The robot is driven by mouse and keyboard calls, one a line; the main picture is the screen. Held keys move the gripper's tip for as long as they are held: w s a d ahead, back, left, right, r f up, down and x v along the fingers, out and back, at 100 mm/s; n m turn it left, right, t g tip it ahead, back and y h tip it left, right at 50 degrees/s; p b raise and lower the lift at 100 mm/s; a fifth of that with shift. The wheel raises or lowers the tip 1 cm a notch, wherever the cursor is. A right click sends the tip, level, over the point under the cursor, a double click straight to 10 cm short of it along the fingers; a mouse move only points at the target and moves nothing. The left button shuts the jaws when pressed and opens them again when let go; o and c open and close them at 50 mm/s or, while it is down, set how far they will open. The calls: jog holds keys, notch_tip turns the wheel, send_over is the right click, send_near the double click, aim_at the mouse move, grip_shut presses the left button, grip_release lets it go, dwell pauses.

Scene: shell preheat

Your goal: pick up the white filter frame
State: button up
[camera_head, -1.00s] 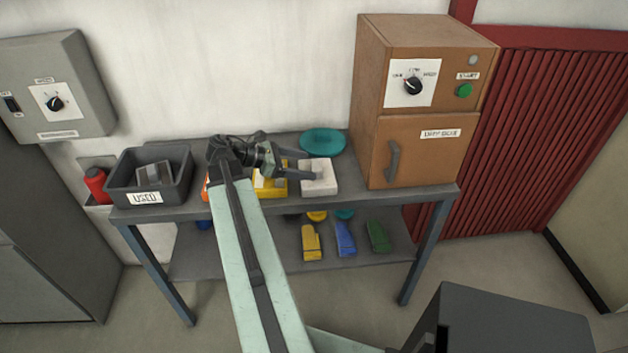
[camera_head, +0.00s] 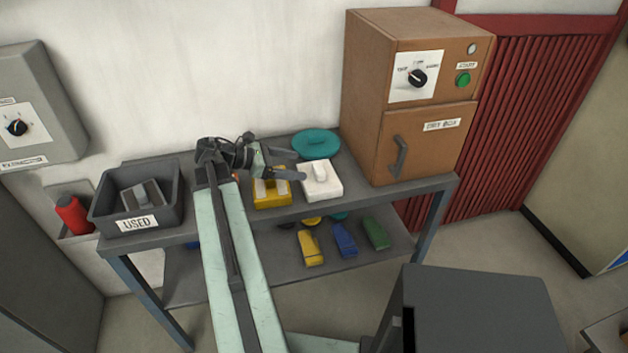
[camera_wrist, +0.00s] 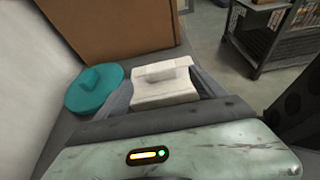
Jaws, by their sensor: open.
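The white filter frame (camera_head: 320,183) lies on the top shelf of the grey bench, with a raised grip on its upper face. It also shows in the wrist view (camera_wrist: 163,84), ahead of and between the fingers. My gripper (camera_head: 296,165) is open and empty, just left of the frame. In the head view one finger reaches toward its left edge. In the wrist view the gripper's fingers (camera_wrist: 163,100) flank its near part; I cannot tell whether they touch it.
A yellow block (camera_head: 272,196) sits left of the frame, partly under my arm. A teal round lid (camera_head: 316,144) lies behind it. A brown oven (camera_head: 425,95) stands close on the right. A grey bin marked USED (camera_head: 107,211) stands at the left end. The lower shelf holds several coloured pieces.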

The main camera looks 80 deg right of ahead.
aim_at(318, 168)
jog(key=b+x, duration=0.2)
jog(key=x, duration=0.4)
jog(key=shift+s+d+f, duration=0.1)
jog(key=shift+s+f, duration=0.05)
jog(key=shift+s, duration=0.05)
grip_shut()
